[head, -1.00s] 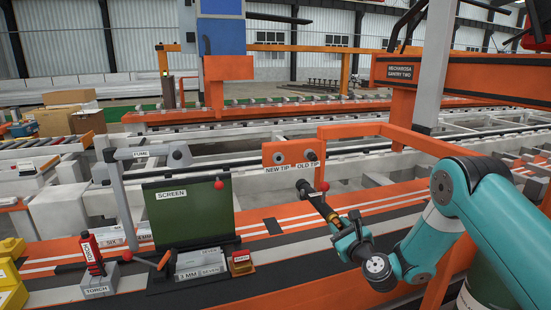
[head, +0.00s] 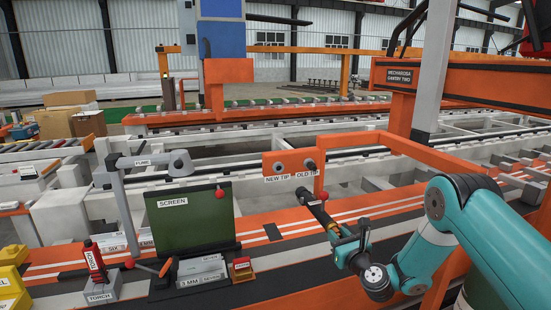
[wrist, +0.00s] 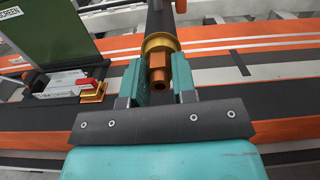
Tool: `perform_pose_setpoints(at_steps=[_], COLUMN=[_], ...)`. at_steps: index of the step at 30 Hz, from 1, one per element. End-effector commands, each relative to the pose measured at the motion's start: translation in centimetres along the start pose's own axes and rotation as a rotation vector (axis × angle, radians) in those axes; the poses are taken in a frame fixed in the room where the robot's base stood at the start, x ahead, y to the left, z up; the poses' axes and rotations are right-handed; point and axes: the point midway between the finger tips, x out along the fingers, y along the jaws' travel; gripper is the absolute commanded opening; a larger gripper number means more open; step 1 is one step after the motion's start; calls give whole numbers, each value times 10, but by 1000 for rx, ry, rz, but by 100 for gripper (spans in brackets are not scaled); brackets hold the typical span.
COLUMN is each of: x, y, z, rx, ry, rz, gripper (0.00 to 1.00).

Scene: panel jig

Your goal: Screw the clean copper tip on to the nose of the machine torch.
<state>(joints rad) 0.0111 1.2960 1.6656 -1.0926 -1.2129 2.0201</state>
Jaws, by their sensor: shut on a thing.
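The machine torch (head: 317,208) is a dark tube slanting down from the orange bracket, with a brass ring at its nose. In the wrist view its dark barrel (wrist: 157,18) ends in that brass ring (wrist: 160,42). The copper tip (wrist: 160,72) is in line with the nose, its far end against or inside the ring; I cannot tell how deep it sits. My gripper (wrist: 159,82) is shut on the tip, one teal jaw on each side. In the head view my gripper (head: 341,238) is at the torch's lower end, and the tip is too small to make out.
An orange plate (head: 291,154) with NEW TIP and OLD TIP labels stands behind the torch.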

Motion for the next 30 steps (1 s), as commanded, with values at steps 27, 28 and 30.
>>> perform_pose_setpoints(at_steps=[27,28,30], x=[4,4,4], y=[1,1,1], z=[7,7,7], rx=[206,221,256], ry=[-11,-11,-10], rz=[5,5,5], gripper=[0,0,0])
